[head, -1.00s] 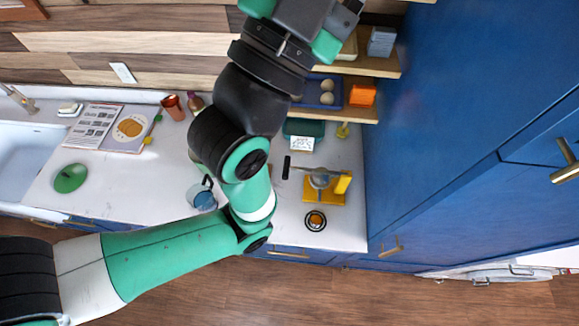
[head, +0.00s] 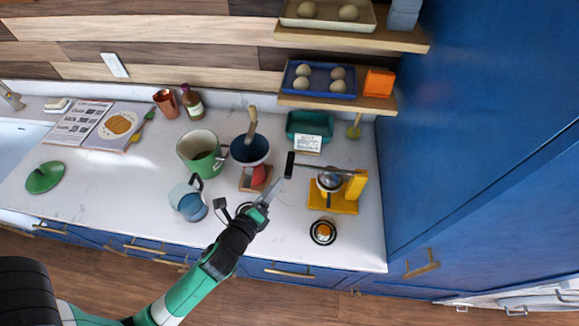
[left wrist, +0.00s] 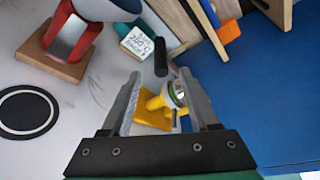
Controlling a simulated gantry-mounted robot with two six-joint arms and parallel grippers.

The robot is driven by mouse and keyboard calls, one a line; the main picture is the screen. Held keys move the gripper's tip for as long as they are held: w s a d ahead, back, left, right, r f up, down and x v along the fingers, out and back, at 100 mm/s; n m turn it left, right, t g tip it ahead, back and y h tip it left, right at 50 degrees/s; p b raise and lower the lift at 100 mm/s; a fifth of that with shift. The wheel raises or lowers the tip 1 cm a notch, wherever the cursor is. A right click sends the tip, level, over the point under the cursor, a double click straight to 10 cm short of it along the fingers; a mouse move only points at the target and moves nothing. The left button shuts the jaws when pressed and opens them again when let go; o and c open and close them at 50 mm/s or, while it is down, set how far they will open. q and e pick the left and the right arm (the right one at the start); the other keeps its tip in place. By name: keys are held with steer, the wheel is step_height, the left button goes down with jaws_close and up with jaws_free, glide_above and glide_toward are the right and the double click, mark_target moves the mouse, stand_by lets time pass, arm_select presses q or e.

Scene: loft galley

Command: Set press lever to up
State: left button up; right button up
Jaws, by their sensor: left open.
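The yellow press (head: 337,203) stands on the right part of the white counter. Its lever (head: 318,168) runs left from the yellow post and ends in a black handle (head: 289,165). My left gripper (head: 272,187) is open and empty, just in front and left of the black handle, apart from it as far as I can tell. In the left wrist view, the press (left wrist: 155,115) shows between the fingers of my left gripper (left wrist: 160,80), partly hidden by them. The dark handle (left wrist: 160,57) shows just beyond the fingertips. My right gripper is in neither view.
A green pot (head: 200,152) and a blue glass jug (head: 188,203) stand further left. A black round pad (head: 323,232) lies before the press. A tall blue cabinet (head: 470,150) bounds the right.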

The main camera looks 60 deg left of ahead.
mark_target(290, 163)
arm_select(q)
steer(key=b+x, duration=0.1)
steer(key=x, duration=1)
steer(key=shift+r, duration=0.1)
steer(key=shift+c, duration=0.2)
jaws_close()
stand_by(0.8)
